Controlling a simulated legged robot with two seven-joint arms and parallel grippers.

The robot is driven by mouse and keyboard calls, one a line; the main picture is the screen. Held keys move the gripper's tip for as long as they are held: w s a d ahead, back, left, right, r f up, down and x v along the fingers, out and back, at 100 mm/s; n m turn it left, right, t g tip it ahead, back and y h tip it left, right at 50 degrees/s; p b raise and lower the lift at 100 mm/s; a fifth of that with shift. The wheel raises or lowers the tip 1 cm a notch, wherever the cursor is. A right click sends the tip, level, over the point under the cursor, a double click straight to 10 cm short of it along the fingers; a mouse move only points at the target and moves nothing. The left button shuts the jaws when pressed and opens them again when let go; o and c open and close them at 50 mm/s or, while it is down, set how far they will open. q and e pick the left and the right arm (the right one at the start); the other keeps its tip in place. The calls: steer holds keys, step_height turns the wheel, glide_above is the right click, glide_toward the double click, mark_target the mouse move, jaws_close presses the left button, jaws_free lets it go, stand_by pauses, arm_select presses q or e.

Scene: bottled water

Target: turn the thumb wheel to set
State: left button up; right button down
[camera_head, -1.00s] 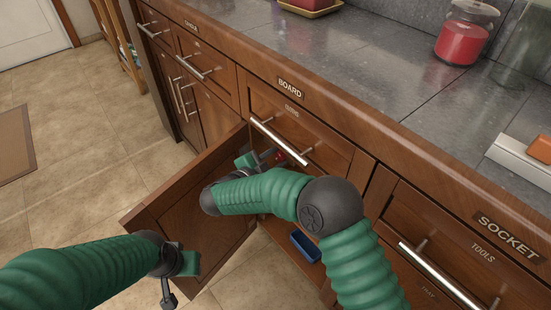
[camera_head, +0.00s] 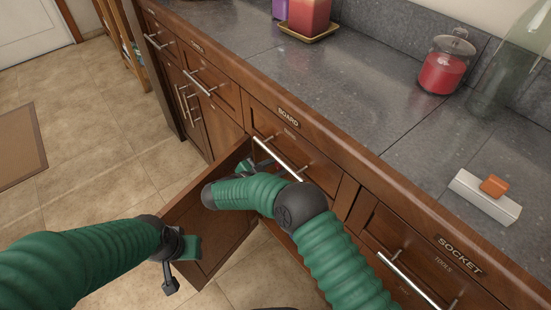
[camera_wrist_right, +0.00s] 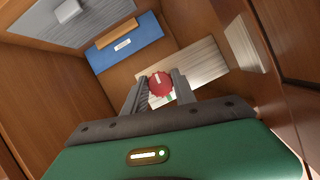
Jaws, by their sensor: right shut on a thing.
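The red thumb wheel (camera_wrist_right: 160,84) has a white mark on its face and sits on a pale plate (camera_wrist_right: 205,62) inside the cabinet. A small green mark shows just below the wheel. My right gripper (camera_wrist_right: 159,88) is shut on the wheel, with one finger on each side of it. In the head view, my right arm reaches into the open cabinet and the wheel is hidden there. My left gripper (camera_head: 178,262) is in front of the open cabinet door (camera_head: 215,235), and its jaw state is unclear.
A blue box (camera_wrist_right: 130,55) lies inside the cabinet beyond the fingers. A drawer handle (camera_head: 277,159) is just above my right gripper. On the counter stand a red jar (camera_head: 442,73) and a white block with an orange piece (camera_head: 485,203).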

steer(key=shift+n+g+h+p, duration=0.3)
steer(key=shift+n+g+p, duration=0.1)
steer(key=shift+n+p, duration=0.2)
steer(key=c, duration=1)
jaws_free()
